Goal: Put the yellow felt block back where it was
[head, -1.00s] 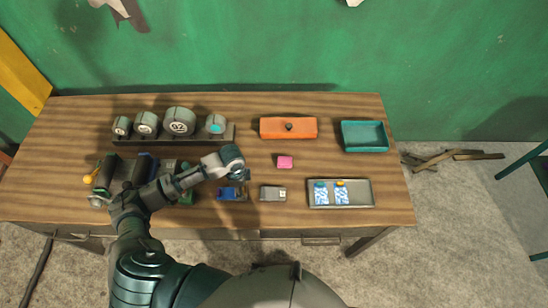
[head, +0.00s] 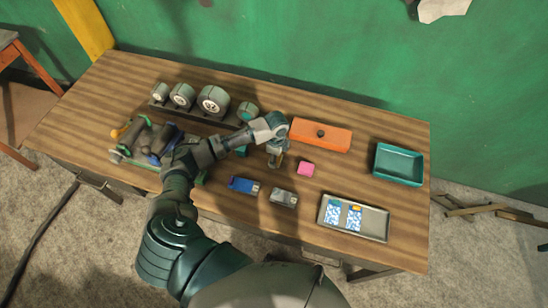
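No separate yellow felt block can be made out clearly. A small yellow patch (head: 356,208) shows on one of the blue-and-white items in the metal tray (head: 375,231); I cannot tell whether it is the block. A pink block (head: 306,169) lies on the wooden table (head: 225,170). My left gripper (head: 275,162) points down over the table, left of the pink block and in front of the orange box. Its fingers are small and dark; I cannot tell whether they are open or hold something. My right gripper is not in view.
An orange box (head: 321,135) and a teal tray (head: 398,164) are at the back right. Round gauges (head: 213,100) stand on a rack at the back left. A blue item (head: 243,185) and a grey item (head: 284,197) lie in front. Tools (head: 150,140) lie at left.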

